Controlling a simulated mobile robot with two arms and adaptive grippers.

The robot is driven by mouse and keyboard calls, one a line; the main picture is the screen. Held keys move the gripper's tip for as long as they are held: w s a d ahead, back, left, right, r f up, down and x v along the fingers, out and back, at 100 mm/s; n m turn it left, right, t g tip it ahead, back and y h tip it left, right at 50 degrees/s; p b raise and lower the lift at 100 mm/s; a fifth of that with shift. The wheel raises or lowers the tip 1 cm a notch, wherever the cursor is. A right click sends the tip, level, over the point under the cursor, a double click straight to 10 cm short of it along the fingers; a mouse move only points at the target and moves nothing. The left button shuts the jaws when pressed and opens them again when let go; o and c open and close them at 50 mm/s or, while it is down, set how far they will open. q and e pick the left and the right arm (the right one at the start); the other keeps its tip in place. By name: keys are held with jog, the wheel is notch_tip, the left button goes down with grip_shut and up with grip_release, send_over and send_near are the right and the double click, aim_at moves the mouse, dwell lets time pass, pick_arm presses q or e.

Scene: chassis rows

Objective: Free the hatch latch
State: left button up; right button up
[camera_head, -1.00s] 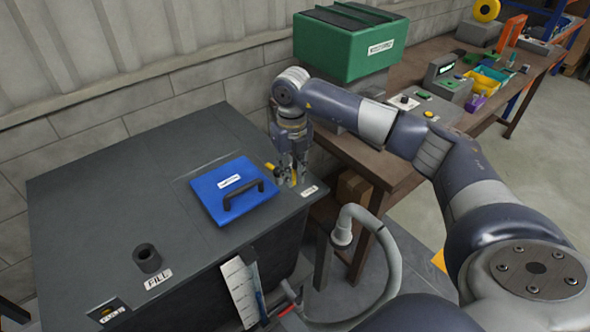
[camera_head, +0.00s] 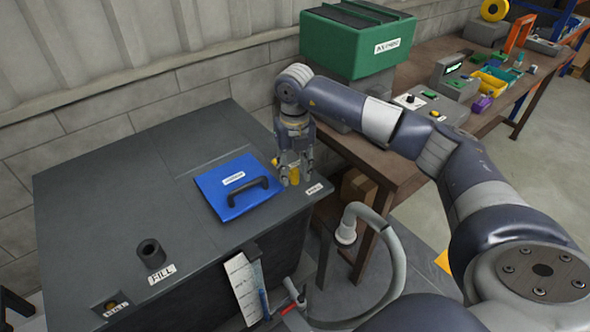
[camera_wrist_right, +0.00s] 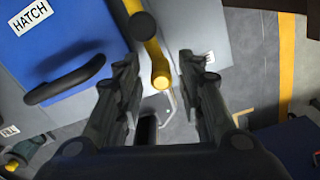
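The blue hatch (camera_head: 236,187) with its black handle lies on top of the dark grey tank. It looks closed. The yellow latch (camera_head: 293,174) is at the hatch's right side, partly hidden by my right gripper (camera_head: 296,180), which points down over it. In the right wrist view the latch (camera_wrist_right: 148,45) is a yellow bar with a dark pivot and a rounded yellow end. That end sits between the two spread fingers of the right gripper (camera_wrist_right: 166,68), with a gap visible on each side.
A black filler pipe (camera_head: 150,254) stands up from the tank top (camera_head: 100,200). A green bin (camera_head: 352,45) and a workbench (camera_head: 420,75) with control boxes stand to the right.

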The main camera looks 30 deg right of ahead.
notch_tip(320, 180, up, 12)
dwell(0.7)
dwell(0.4)
